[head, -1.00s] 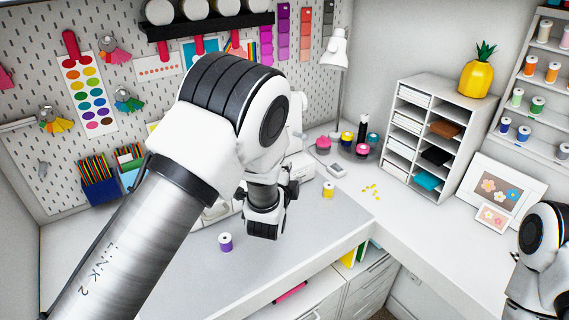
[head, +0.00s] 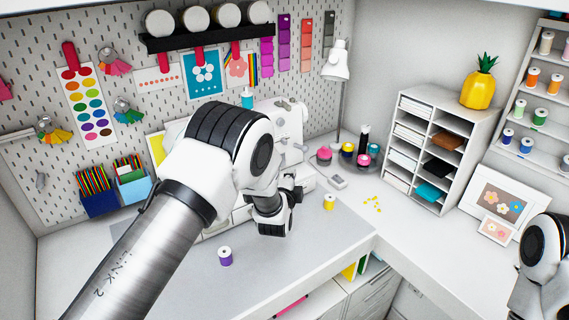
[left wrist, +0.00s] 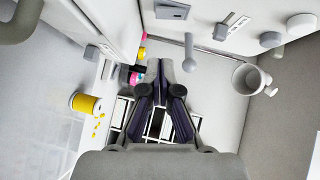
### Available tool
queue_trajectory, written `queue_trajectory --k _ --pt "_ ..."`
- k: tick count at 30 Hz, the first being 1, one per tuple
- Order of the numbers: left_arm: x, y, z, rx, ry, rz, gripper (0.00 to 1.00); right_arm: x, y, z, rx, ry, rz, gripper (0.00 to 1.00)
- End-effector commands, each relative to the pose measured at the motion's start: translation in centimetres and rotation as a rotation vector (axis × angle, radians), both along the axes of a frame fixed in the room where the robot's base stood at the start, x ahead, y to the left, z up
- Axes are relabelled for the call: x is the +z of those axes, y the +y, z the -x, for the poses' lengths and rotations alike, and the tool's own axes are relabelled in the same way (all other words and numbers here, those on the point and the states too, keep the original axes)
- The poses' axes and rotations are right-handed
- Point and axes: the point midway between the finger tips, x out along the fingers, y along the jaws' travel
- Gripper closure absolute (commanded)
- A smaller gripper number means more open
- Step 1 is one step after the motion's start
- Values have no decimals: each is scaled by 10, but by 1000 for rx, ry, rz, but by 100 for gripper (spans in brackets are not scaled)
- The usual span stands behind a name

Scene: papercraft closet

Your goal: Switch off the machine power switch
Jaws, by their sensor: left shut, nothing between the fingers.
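The white sewing machine (head: 288,118) stands at the back of the desk in the head view, partly hidden behind my left arm. My left gripper (head: 293,188) is in front of its right part, low over the desk. In the left wrist view my left gripper (left wrist: 162,70) is shut and empty, with its fingertips together. A white panel edge there, at upper left, looks like part of the machine. A grey plate with a dark mark (left wrist: 172,11) is beyond the fingertips. I cannot tell whether it is the power switch. My right gripper is not in view.
A purple spool (head: 225,257) and a yellow spool (head: 329,202) stand on the desk near the gripper. Paint jars (head: 348,150), a lamp (head: 337,66) and a shelf unit (head: 412,106) are to the right. The front of the desk is mostly clear.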

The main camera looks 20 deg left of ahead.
Motion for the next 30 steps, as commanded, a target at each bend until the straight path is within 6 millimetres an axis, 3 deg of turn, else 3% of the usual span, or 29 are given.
queue_trajectory --k 4,9,30 --pt "-1 5 -32 2 -1 2 100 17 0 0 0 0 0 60" --pt "-8 28 -46 2 1 2 100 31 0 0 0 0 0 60" --pt "-14 34 -52 1 0 0 100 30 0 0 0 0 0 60"
